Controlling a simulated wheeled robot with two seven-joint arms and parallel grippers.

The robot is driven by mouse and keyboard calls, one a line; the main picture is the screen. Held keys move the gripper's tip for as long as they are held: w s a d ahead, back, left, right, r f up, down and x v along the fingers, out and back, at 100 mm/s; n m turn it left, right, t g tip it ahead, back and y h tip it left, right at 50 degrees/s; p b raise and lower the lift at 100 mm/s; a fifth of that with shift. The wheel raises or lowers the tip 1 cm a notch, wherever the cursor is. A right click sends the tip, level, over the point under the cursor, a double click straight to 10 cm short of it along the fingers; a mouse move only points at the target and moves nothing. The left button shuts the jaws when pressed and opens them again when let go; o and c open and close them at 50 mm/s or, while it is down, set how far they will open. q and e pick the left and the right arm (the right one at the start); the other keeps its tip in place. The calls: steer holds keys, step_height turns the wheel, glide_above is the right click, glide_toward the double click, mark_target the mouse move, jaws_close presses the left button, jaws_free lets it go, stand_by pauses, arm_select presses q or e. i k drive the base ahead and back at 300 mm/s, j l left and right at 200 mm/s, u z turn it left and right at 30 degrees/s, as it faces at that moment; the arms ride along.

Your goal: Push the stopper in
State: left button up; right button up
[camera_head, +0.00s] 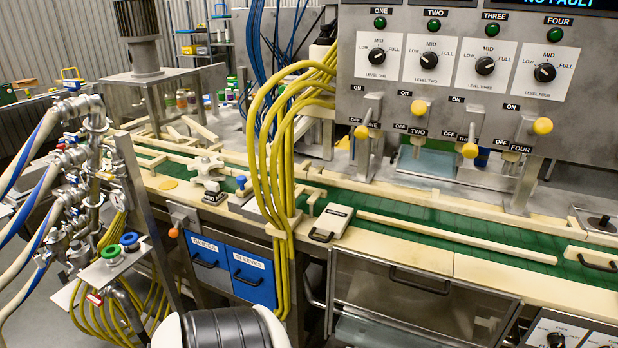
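A cream block with a black handle and a small label (338,213) sits at the near edge of the green conveyor (440,220), right of the yellow hoses. It looks like a stopper, but its label is too small to read surely. A second cream block with a black handle (577,252) lies at the right edge, partly cut off by the frame. I cannot tell from the picture which one is the task's stopper. Neither of my grippers is in view.
Yellow hoses (262,150) hang in front of the conveyor. The control panel (455,90) with dials and yellow-knobbed levers stands over its far side. A long cream rail (455,237) lies along the belt. Blue drawers (250,274) are below. Pipework (95,160) stands at left.

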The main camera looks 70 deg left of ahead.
mark_target(333, 221)
steer(key=u, duration=2.05)
